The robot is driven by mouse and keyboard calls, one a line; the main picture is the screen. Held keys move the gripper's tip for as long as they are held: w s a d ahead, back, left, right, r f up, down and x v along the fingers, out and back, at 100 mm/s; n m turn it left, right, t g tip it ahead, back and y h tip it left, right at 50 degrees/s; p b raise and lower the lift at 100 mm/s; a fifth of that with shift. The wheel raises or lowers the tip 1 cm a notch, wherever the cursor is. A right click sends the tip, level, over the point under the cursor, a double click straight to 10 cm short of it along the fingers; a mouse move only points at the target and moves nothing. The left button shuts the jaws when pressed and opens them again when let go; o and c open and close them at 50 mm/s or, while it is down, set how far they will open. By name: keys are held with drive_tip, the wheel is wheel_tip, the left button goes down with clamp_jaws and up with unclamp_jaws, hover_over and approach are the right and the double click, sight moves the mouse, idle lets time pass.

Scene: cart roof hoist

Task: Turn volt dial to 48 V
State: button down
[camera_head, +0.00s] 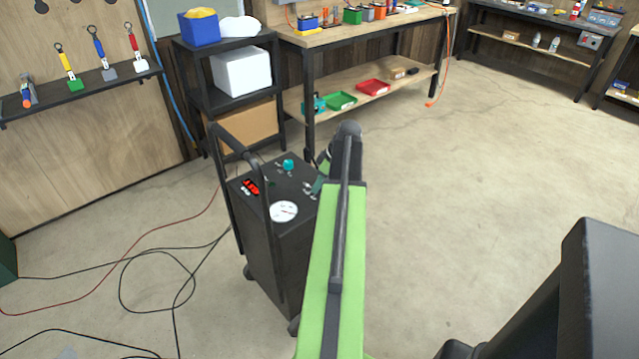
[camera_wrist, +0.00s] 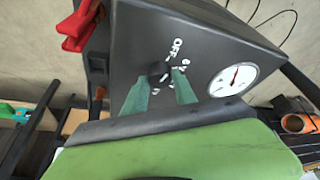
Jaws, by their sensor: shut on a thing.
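The volt dial (camera_wrist: 156,71) is a small dark knob on the black cart's top panel in the wrist view. White marks ring it, with "OFF" readable and the others partly covered or too small to read. My gripper (camera_wrist: 161,78) has its two green fingers on either side of the dial and is shut on it. The dial's pointer cannot be made out. In the head view the black cart (camera_head: 266,245) stands left of my green arm, which hides the dial and most of my gripper (camera_head: 317,186).
Cables (camera_head: 155,255) lie on the floor at left. Open floor lies to the right.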

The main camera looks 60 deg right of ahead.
drive_tip(key=m, duration=0.2)
drive_tip(key=m+h, duration=0.1)
drive_tip(key=shift+a+m+h, duration=0.2)
drive_tip(key=shift+m+h, duration=0.1)
drive_tip(key=shift+m, duration=0.1)
drive_tip(key=m, duration=0.2)
drive_tip(key=m+h, duration=0.1)
drive_tip(key=m, duration=0.1)
drive_tip(key=shift+a+m+g+h, duration=0.1)
drive_tip(key=shift+m+g+h, duration=0.2)
drive_tip(key=m+g+h, duration=0.1)
drive_tip(key=m, duration=0.3)
drive_tip(key=shift+w+a, duration=0.1)
drive_tip(key=shift+w, duration=0.05)
drive_tip(key=m+g+h, duration=0.1)
drive_tip(key=m, duration=0.3)
drive_tip(key=shift+w, duration=0.15)
drive_tip(key=m+g, duration=0.1)
drive_tip(key=m, duration=0.2)
drive_tip(key=m+g, duration=0.2)
drive_tip(key=m, duration=0.2)
drive_tip(key=shift+w, duration=0.15)
drive_tip(key=m+g, duration=0.1)
drive_tip(key=m, duration=0.2)
drive_tip(key=shift+w+m, duration=0.1)
drive_tip(key=shift+m, duration=0.3)
drive_tip(key=shift+m+g+y, duration=0.5)
drive_tip(key=shift+m+y, duration=0.1)
drive_tip(key=shift+m, duration=0.6)
